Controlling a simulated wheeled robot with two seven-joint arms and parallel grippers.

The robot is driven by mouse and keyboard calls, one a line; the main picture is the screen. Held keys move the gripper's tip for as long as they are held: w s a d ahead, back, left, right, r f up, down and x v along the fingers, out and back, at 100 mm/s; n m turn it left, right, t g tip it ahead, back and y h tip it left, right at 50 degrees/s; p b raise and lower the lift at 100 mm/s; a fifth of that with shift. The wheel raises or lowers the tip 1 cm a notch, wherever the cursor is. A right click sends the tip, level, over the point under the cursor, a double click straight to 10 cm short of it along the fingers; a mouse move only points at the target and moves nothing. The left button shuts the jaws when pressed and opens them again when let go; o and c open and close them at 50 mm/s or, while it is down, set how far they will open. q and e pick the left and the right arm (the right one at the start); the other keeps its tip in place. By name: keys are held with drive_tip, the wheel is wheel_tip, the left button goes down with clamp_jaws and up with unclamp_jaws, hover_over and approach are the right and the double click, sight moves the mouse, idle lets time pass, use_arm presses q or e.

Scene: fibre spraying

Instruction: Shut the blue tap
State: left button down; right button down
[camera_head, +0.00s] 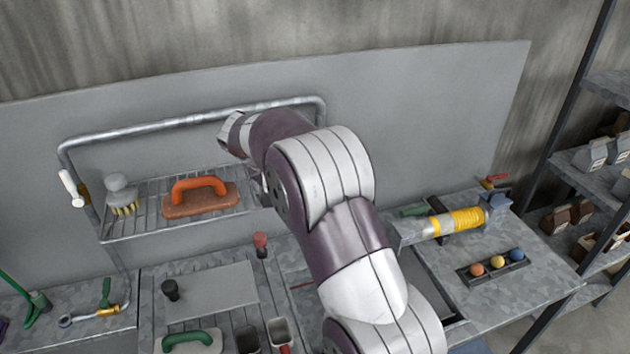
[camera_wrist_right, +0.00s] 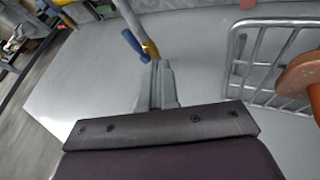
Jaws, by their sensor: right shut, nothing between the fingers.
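The blue tap handle (camera_wrist_right: 135,43) shows in the right wrist view, with a brass valve body (camera_wrist_right: 150,50) beside it on a grey pipe (camera_wrist_right: 128,14). The handle slants across the pipe line. My right gripper (camera_wrist_right: 157,66) is shut and empty, its fingertips right at the brass body; whether they touch it I cannot tell. In the head view my right arm crosses the middle and hides the blue tap, and the gripper's fingers cannot be made out there. My left gripper is not in view.
A wire shelf (camera_head: 150,222) holds an orange-handled float (camera_head: 200,195) and a brush (camera_head: 122,195). A bent pipe (camera_head: 190,122) runs above it. A white-handled tap (camera_head: 70,186) is on the left. A yellow-wrapped cylinder (camera_head: 455,222) and a rack of balls (camera_head: 492,266) stand right.

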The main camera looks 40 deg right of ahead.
drive_tip(key=d+f+p, duration=0.5)
drive_tip(key=d+f, duration=0.2)
drive_tip(key=d, duration=0.2)
drive_tip(key=shift+w+d+f+p, duration=0.15)
drive_tip(key=shift+w+f+p, duration=0.15)
drive_tip(key=shift+w+f, duration=0.05)
drive_tip(key=shift+w, duration=0.1)
drive_tip(key=shift+d, duration=0.1)
